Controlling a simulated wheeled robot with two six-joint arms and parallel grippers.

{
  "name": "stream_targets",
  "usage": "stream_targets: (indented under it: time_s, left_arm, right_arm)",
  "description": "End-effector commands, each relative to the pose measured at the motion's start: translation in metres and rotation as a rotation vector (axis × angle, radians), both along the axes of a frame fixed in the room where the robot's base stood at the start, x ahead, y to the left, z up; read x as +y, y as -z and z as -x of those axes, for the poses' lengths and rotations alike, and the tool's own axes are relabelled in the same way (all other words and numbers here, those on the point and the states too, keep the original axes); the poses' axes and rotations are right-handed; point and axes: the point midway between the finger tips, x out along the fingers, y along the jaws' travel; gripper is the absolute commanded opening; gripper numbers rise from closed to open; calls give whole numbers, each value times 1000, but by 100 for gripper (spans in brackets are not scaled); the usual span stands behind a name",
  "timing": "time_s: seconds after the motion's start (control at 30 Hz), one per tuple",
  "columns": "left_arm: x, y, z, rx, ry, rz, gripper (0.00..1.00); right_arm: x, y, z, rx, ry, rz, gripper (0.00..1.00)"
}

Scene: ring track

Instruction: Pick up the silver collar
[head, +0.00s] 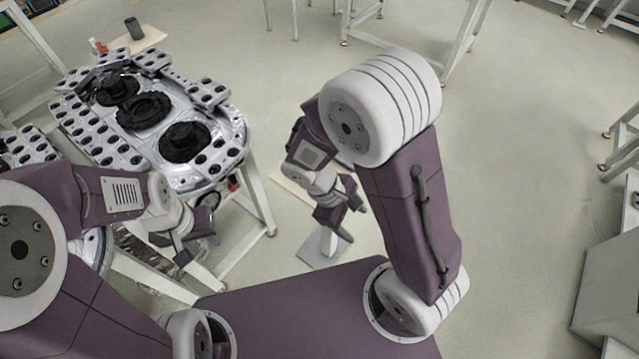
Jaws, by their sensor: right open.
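I cannot make out a silver collar with certainty at this size. The ring track (236,128) is a silver oval top on a white-legged table at the left, with black round parts and several grey blocks of dark holes around it. My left gripper (198,236) is low beside the near edge of the track table; its fingertips are too small to tell open from shut. My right gripper (345,213) is open in front of my base, clear of the track table, with nothing visible between its fingers.
A pale stand (326,247) with a flat square base is on the floor below my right gripper. A dark cup (134,28) stands on a small board behind the track. White-framed tables stand at the back and right. The floor at right centre is clear.

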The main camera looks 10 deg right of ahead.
Motion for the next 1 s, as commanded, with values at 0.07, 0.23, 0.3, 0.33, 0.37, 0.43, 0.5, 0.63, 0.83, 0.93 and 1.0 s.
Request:
stream_targets:
  time_s: [0.07,0.23,0.3,0.33,0.37,0.43,0.5,0.63,0.83,0.93,1.0]
  left_arm:
    - [0,-8,0,0,0,0,36]
    - [0,-21,0,0,0,0,36]
    - [0,-26,0,0,0,0,36]
    - [0,-28,0,0,0,0,36]
    - [0,-29,0,0,0,0,36]
    - [0,1,-1,-1,0,0,36]
    - [0,6,0,1,0,0,36]
    - [0,5,0,0,0,0,36]
    - [0,-2,0,-1,0,0,36]
    - [0,-3,0,-1,0,0,36]
    - [0,-3,0,-1,0,0,36]
  right_arm:
    - [3,-3,-8,66,-200,120,65]
    - [29,-13,-50,143,-718,481,65]
    - [55,-17,-70,132,-927,644,65]
    - [67,-19,-77,120,-1003,706,65]
    - [80,-21,-83,106,-1070,763,65]
    - [98,22,-90,130,-1178,781,65]
    - [111,36,-94,147,-1250,792,65]
    - [118,40,-96,157,-1295,799,65]
    - [98,46,-111,163,-1289,798,65]
    - [91,51,-117,161,-1288,796,65]
    - [89,52,-119,158,-1289,796,65]
